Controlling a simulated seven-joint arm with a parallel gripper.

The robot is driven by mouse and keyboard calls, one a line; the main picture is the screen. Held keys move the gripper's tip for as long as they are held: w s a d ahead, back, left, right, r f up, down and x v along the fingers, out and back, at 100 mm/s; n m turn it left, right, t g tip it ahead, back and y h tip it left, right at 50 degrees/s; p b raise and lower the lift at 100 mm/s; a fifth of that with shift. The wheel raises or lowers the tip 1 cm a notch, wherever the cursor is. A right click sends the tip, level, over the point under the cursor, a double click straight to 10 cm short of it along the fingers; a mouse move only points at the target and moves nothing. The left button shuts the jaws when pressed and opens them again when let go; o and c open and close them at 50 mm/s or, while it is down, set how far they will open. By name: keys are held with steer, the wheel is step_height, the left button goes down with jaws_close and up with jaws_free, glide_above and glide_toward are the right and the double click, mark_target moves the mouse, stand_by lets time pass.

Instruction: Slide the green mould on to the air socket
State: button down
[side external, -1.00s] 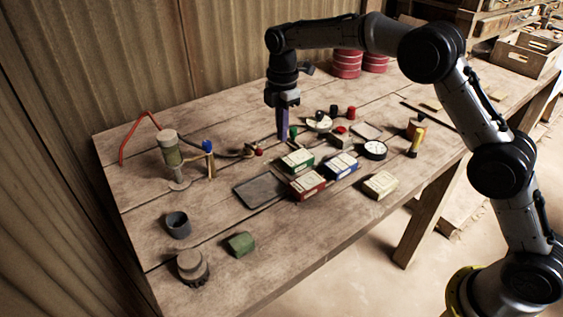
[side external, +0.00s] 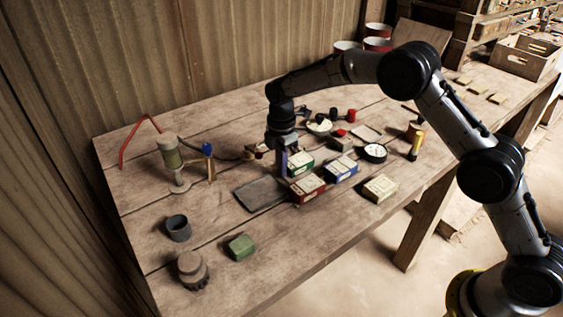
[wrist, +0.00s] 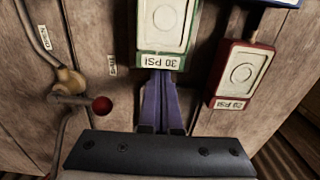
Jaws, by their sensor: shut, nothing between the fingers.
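The green mould (side external: 303,161), a small box with a pale top, lies on the table in the row with the red and blue ones. In the wrist view the green mould (wrist: 160,30) shows its "30 PSI" label facing my gripper. My gripper (side external: 284,174) is shut and empty, pointing down beside the green mould's left end. In the wrist view its purple fingertips (wrist: 158,74) are at the labelled edge; contact is not certain. A brass fitting (wrist: 68,82) with a hose and red knob (wrist: 102,105) may be the air socket; my gripper partly hides that area in the side view.
The red mould (side external: 308,187) and blue mould (side external: 341,168) lie close by, a cream one (side external: 380,188) farther right. A dark flat plate (side external: 250,196) lies left of the red mould. A hand pump (side external: 170,155) stands at left; a gauge (side external: 375,152) lies at right.

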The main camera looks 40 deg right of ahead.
steer(key=d, duration=1)
steer(key=shift+d, duration=0.4)
